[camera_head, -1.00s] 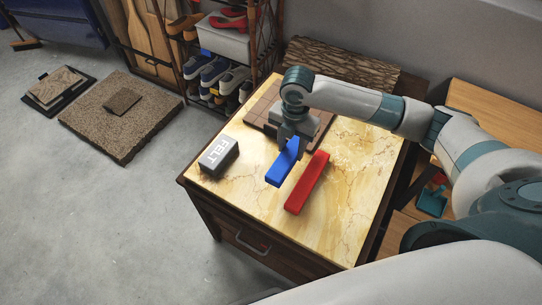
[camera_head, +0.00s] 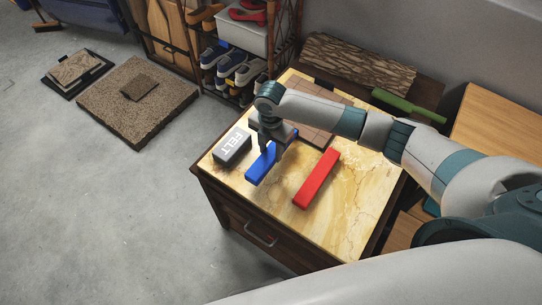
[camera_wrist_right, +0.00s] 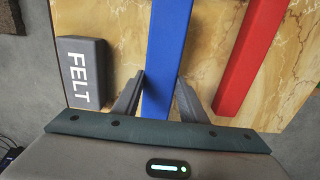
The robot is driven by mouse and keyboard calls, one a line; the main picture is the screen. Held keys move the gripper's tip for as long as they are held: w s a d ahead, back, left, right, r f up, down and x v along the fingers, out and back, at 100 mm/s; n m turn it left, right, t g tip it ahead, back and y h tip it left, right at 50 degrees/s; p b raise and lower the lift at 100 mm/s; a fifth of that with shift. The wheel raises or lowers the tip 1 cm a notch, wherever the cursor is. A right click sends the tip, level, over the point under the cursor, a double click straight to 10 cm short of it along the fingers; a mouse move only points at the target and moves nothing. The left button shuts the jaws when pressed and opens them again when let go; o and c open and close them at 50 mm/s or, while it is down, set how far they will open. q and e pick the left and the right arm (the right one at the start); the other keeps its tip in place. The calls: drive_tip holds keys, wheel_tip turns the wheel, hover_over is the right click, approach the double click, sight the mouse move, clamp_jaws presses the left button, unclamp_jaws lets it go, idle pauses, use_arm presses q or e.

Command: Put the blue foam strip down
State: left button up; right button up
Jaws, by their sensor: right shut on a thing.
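The blue foam strip (camera_head: 260,166) is on or just above the marble-patterned cabinet top (camera_head: 345,220), between the grey FELT block and the red strip; I cannot tell whether it touches the surface. My right gripper (camera_head: 272,147) is shut on the blue strip from above. In the right wrist view the strip (camera_wrist_right: 167,40) runs between the two fingers (camera_wrist_right: 160,82), and its near end is hidden by the gripper body. My left gripper is in no view.
The red strip (camera_head: 317,179) lies to the right of the blue one, apart from it. The grey FELT block (camera_head: 232,148) is close on the left. A brown tiled board (camera_head: 316,117) lies behind. The top's front right is clear.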

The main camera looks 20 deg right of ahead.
sight(271, 153)
drive_tip(key=shift+f+p, duration=0.7)
drive_tip(key=shift+f, duration=1.25)
drive_tip(key=shift+f, duration=0.2)
drive_tip(key=o, duration=1)
drive_tip(key=shift+r, duration=0.2)
drive_tip(key=shift+r, duration=0.5)
wheel_tip(271, 153, up, 11)
drive_tip(key=b, duration=0.3)
